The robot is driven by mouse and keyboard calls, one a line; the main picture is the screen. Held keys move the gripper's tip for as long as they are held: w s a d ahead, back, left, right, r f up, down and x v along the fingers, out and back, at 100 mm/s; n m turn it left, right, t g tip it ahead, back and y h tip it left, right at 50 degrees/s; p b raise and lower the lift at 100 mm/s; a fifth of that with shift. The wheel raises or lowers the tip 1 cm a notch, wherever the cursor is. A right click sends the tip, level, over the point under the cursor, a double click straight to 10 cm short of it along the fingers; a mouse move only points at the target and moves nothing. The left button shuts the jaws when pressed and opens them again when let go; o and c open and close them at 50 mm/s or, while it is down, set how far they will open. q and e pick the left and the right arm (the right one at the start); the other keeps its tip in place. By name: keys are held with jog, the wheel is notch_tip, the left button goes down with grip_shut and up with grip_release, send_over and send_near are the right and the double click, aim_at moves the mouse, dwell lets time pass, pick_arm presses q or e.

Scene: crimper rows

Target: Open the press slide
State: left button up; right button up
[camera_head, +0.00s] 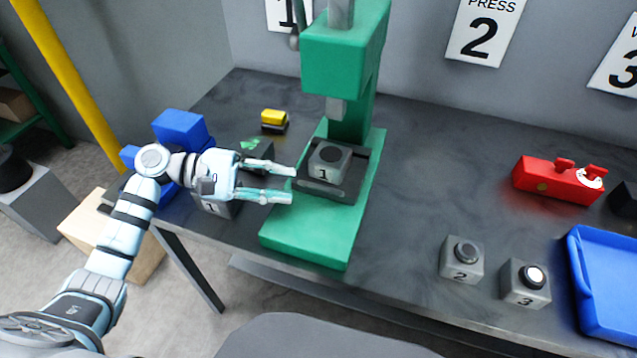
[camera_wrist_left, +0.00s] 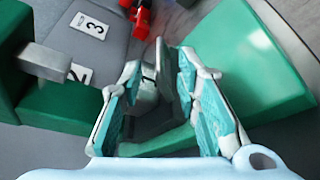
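The green press (camera_head: 345,60) stands on the dark table, with its ram above its base. The dark press slide (camera_head: 340,187) sits on the base under the ram and carries a grey block marked 1 (camera_head: 328,163). My left gripper (camera_head: 292,184) is open, with its fingertips at the left side of the slide; I cannot tell if they touch it. In the left wrist view the open fingers (camera_wrist_left: 165,72) stand on both sides of a dark upright part, seemingly of the slide (camera_wrist_left: 167,85). My right gripper is not in view.
A grey button box marked 1 (camera_head: 216,208) is partly hidden below my left gripper. Blue boxes (camera_head: 181,128) and a yellow-black item (camera_head: 273,121) lie left of the press. Boxes 2 (camera_head: 461,260) and 3 (camera_head: 524,284), a red fixture (camera_head: 557,181) and a blue tray (camera_head: 585,290) are at right.

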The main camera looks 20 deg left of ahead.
aim_at(311, 186)
pick_arm(q)
jog(key=x, duration=0.7)
jog(key=shift+w+d+f, duration=0.1)
jog(key=shift+w+f, duration=0.05)
jog(key=shift+w, duration=0.25)
jog(key=shift+s+d, duration=0.1)
jog(key=shift+d, duration=0.15)
grip_shut()
